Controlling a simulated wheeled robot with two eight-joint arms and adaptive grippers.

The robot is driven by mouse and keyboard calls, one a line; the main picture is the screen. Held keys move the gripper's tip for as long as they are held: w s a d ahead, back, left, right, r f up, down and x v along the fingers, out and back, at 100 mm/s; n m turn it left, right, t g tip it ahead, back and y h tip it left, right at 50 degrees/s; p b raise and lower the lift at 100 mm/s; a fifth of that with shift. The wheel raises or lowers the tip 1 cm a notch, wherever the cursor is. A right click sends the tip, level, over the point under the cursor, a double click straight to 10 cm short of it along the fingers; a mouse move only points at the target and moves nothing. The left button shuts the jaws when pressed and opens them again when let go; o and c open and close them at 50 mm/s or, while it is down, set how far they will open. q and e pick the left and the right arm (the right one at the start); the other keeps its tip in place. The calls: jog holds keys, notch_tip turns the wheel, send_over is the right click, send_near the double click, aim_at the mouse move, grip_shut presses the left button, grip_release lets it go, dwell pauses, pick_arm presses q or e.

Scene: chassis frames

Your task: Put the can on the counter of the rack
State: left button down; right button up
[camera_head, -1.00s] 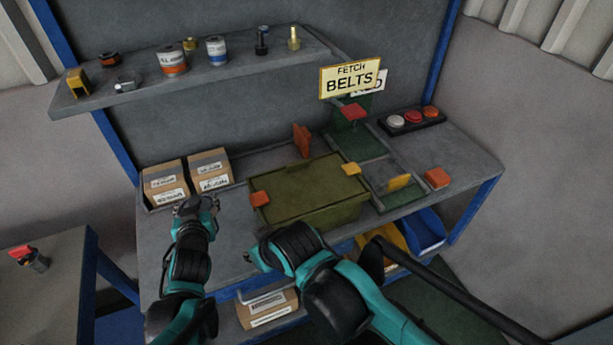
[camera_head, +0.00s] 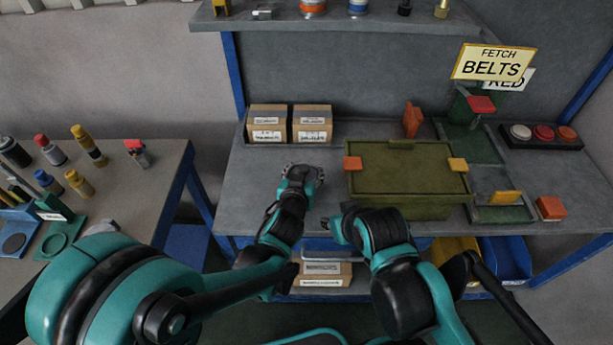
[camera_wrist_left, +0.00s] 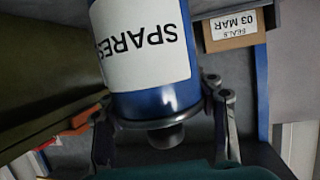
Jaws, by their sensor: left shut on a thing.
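The can (camera_wrist_left: 145,55), blue with a white label reading SPARES, fills the top middle of the left wrist view between my left gripper's fingers (camera_wrist_left: 165,125). In the head view my left gripper (camera_head: 302,174) is over the front of the rack's grey counter (camera_head: 262,185), in front of the cardboard boxes. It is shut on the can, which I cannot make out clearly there. My right gripper (camera_head: 337,228) is near the counter's front edge, below the green bin; its fingers are too small to read.
A lidded green bin (camera_head: 400,180) stands right of my left gripper. Two cardboard boxes (camera_head: 267,126) stand behind it. Cans and fittings sit on the upper shelf (camera_head: 270,22). A FETCH BELTS sign (camera_head: 492,64) is at the right. A separate table (camera_head: 120,165) with bottles is at the left.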

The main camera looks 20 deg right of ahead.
pick_arm(q)
jog(key=shift+f+b, duration=0.3)
jog(key=shift+f, duration=0.9)
jog(key=shift+f, duration=0.15)
jog(key=c, duration=0.5)
grip_release()
